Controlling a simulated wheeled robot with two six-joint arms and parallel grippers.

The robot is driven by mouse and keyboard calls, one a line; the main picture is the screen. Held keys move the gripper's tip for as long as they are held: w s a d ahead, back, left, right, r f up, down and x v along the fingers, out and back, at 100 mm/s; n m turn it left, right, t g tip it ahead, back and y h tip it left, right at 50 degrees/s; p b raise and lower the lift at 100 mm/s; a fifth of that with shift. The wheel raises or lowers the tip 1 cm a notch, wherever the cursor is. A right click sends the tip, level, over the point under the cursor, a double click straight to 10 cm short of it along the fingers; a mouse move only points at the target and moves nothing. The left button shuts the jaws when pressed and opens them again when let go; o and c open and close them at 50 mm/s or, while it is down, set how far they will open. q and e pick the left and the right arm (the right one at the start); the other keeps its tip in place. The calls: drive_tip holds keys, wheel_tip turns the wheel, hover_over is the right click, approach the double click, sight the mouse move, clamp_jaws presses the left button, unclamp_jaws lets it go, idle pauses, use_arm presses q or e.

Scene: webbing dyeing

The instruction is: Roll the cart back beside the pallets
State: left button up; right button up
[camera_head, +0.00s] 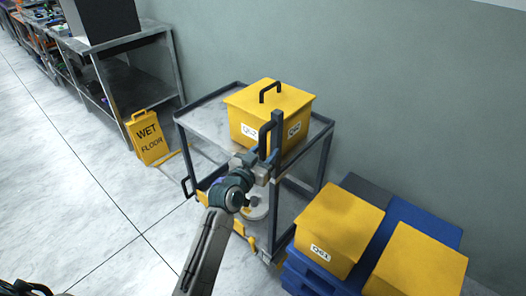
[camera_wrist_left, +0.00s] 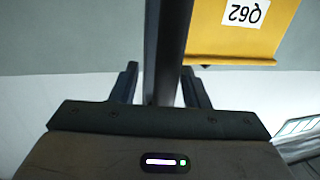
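The grey cart (camera_head: 205,122) stands against the wall, with a lidded yellow box marked Q62 (camera_head: 270,108) on its top shelf. The box also shows in the wrist view (camera_wrist_left: 225,42), its label upside down. My left gripper (camera_head: 266,165) is at the cart's near upright handle bar (camera_head: 264,139). In the wrist view my left gripper's fingers (camera_wrist_left: 160,85) stand on either side of a dark upright bar (camera_wrist_left: 165,40); whether they clamp it is unclear. Blue pallets (camera_head: 418,216) lie to the right of the cart, close to it. My right gripper is out of view.
Yellow boxes, one marked Q61 (camera_head: 338,226) and another (camera_head: 420,264), sit on the pallets. A yellow wet floor sign (camera_head: 150,138) stands left of the cart, near a metal bench (camera_head: 130,88). Open floor (camera_head: 80,185) lies to the left.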

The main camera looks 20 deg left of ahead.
use_arm(q)
drive_tip(key=shift+s+a, duration=0.15)
drive_tip(key=shift+s, duration=0.1)
drive_tip(key=s+a+b, duration=0.1)
drive_tip(key=s, duration=0.9)
drive_tip(key=shift+a, duration=0.35)
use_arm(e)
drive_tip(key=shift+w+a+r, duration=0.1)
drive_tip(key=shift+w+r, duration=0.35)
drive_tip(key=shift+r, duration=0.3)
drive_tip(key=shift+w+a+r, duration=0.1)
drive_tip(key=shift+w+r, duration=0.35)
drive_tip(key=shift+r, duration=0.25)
